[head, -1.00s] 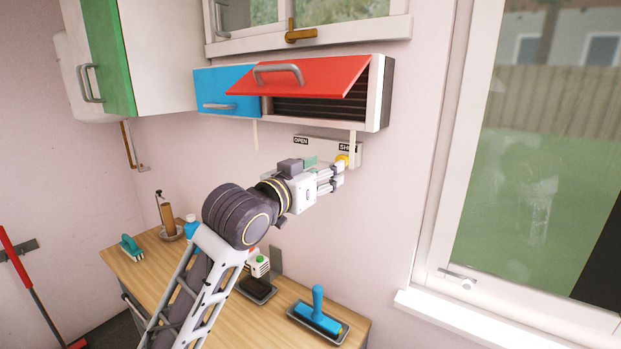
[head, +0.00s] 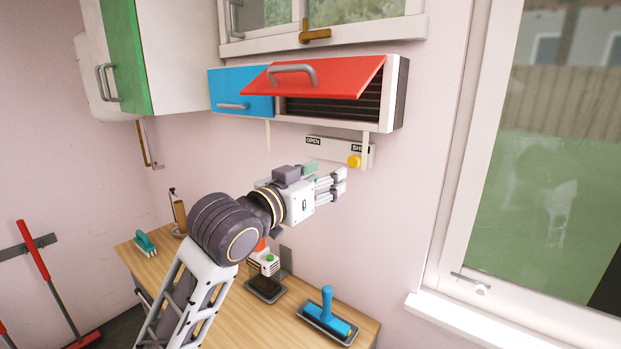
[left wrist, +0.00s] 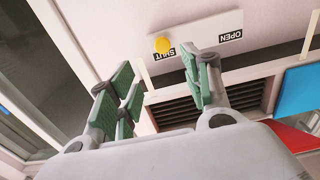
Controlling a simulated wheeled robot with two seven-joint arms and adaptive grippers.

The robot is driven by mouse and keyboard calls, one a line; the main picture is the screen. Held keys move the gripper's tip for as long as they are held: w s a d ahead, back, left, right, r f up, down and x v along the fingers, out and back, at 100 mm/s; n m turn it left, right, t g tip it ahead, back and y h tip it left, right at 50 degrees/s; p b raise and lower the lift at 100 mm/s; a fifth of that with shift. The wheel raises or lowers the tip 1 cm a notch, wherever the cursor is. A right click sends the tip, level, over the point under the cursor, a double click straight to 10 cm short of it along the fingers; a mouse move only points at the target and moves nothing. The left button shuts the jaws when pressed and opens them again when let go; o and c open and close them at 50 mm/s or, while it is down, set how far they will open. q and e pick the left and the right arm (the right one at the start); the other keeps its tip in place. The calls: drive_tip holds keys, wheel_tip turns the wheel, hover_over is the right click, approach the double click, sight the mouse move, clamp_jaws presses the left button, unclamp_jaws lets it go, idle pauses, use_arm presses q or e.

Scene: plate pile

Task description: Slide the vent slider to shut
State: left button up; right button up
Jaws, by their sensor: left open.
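The vent slider's yellow knob (head: 354,161) sits at the SHUT end of a pale wall plate (head: 335,148) labelled OPEN at left and SHUT at right. It also shows in the left wrist view as a yellow disc (left wrist: 162,44) beside the word SHUT, on the plate (left wrist: 200,36). My left gripper (head: 341,182) is just below and left of the knob, apart from it. In the left wrist view my left gripper (left wrist: 160,92) has its green-padded fingers spread, with nothing between them. My right gripper is out of view.
Above the plate is a vent box with a blue panel (head: 240,92) and a raised red flap (head: 315,78) over dark slats. A wooden counter (head: 215,303) below holds a blue-handled tool (head: 327,310). A large window (head: 540,180) stands at right.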

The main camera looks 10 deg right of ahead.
use_arm(q)
drive_tip(key=s+a+f+n+g+y, duration=0.1)
drive_tip(key=a+f+n+y, duration=0.1)
drive_tip(key=a+f, duration=0.6)
drive_tip(key=a+f+n+g+y, duration=0.1)
drive_tip(key=a+f+y, duration=0.2)
drive_tip(key=f, duration=0.9)
drive_tip(key=s+a+f+n+g+y, duration=0.1)
drive_tip(key=a+f+n+y, duration=0.1)
drive_tip(key=a+f, duration=0.6)
drive_tip(key=s+a+f+n+g+y, duration=0.1)
drive_tip(key=s+a+f+g+y, duration=0.1)
drive_tip(key=s+a+f, duration=0.45)
drive_tip(key=s+a+f+g+y, duration=0.2)
drive_tip(key=s+a+f, duration=0.1)
drive_tip(key=s+f, duration=0.5)
drive_tip(key=s+a+f+n+g+y, duration=0.1)
drive_tip(key=s+a+f+g+y, duration=0.1)
drive_tip(key=s+a+f, duration=0.35)
drive_tip(key=s+d+f+g, duration=0.1)
drive_tip(key=s+f+g, duration=0.15)
drive_tip(key=f, duration=3.25)
drive_tip(key=s+a+f, duration=0.1)
drive_tip(key=s+f, duration=0.9)
drive_tip(key=s, duration=0.1)
drive_tip(key=s+a+f, duration=0.2)
drive_tip(key=s+f, duration=0.8)
drive_tip(key=s, duration=0.2)
drive_tip(key=shift+a+f, duration=0.2)
drive_tip(key=shift+a, duration=0.1)
